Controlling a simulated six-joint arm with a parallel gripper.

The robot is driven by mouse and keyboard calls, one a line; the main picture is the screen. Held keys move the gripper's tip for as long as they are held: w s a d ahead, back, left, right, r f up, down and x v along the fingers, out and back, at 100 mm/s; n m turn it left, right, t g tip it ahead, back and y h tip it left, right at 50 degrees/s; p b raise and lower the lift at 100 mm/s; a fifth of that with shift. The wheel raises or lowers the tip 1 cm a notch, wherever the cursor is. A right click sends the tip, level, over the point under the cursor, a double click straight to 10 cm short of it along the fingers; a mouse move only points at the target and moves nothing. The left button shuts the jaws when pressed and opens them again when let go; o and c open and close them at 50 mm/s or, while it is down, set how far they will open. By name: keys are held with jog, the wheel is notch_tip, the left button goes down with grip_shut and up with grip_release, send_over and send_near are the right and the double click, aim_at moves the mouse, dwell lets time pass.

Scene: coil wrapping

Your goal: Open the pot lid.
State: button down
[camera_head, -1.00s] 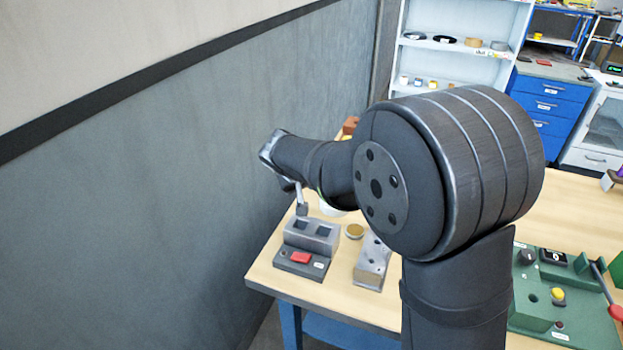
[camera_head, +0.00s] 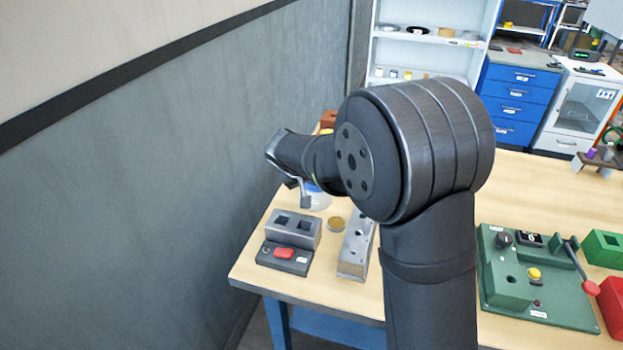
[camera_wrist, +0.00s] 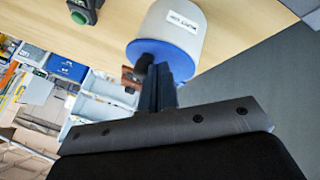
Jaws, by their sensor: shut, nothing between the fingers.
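A white pot (camera_wrist: 180,25) with a label and a blue lid (camera_wrist: 183,60) shows in the wrist view, tilted in the picture. The lid looks closed on it. My gripper (camera_wrist: 157,70) is shut and empty. Its fingertips overlap the lid's edge in the picture; I cannot tell whether they touch it. In the head view, the pot (camera_head: 322,201) and a bit of its blue lid (camera_head: 312,187) show behind my gripper (camera_head: 305,200), partly hidden by my arm.
A grey block device with a red button (camera_head: 284,253) stands on the table in front of the pot. A brass disc (camera_head: 336,223) and a metal block with holes (camera_head: 355,247) are to its right. A green lever fixture (camera_head: 530,280) stands farther right. A grey wall is at left.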

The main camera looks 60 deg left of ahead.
jog(key=shift+w+d+n, duration=0.15)
jog(key=shift+w+n, duration=0.15)
jog(key=shift+w, duration=0.05)
jog(key=shift+w+d+n+g+y, duration=0.1)
jog(key=shift+w+n+g+y, duration=0.4)
jog(key=shift+w+n, duration=0.2)
jog(key=shift+w+n+g+y, duration=0.5)
jog(key=shift+w+n+g, duration=0.1)
jog(key=shift+w+n, duration=0.65)
jog(key=shift+w+a+n+g+y, duration=0.25)
jog(key=shift+w+n+g, duration=0.35)
jog(key=shift+w+n, duration=0.35)
jog(key=w+a+n+g, duration=0.6)
jog(key=a+n, duration=0.1)
jog(key=n, duration=0.4)
jog(key=shift+w+a+g, duration=0.25)
jog(key=shift+w+g, duration=0.1)
jog(key=shift+g, duration=0.05)
jog(key=shift+a, duration=0.1)
